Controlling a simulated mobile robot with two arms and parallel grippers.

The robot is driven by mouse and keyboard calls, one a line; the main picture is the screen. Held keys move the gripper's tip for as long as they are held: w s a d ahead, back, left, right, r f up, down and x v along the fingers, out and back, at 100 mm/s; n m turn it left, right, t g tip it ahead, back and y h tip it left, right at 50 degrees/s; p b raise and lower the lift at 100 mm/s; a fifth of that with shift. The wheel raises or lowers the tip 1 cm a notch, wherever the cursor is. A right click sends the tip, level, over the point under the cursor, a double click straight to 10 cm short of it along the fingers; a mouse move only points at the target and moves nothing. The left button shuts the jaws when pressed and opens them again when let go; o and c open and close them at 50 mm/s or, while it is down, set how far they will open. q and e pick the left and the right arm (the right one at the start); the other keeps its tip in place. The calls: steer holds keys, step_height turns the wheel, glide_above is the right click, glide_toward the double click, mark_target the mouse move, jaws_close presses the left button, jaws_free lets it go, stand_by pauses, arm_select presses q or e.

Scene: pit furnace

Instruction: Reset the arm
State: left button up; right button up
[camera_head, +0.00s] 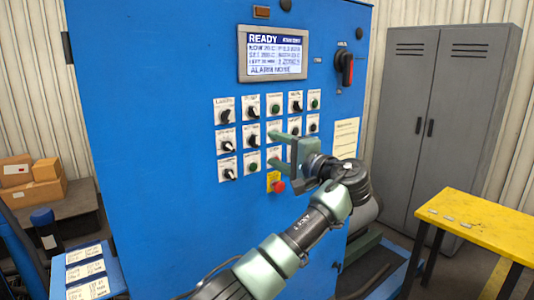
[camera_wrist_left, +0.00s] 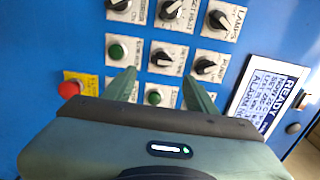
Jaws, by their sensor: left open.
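My left gripper (camera_head: 271,149) is in front of the lower right part of the control panel on the blue cabinet (camera_head: 150,120). Its two fingers point at the panel and stand apart with nothing between them. In the left wrist view the open fingers (camera_wrist_left: 160,90) are in front of the rows of black knobs and green buttons, with a green button (camera_wrist_left: 154,97) showing between them. I cannot tell whether the fingertips touch the panel. My right gripper is not in view.
A red stop button (camera_head: 279,186) sits just below the gripper. The screen (camera_head: 273,53) reads READY, and a red-and-black rotary switch (camera_head: 345,67) is at its right. A grey locker (camera_head: 437,120) and a yellow table (camera_head: 480,222) stand at right. Boxes (camera_head: 32,180) stand at left.

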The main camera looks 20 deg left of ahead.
arm_select(q)
steer(key=shift+s+d, duration=0.4)
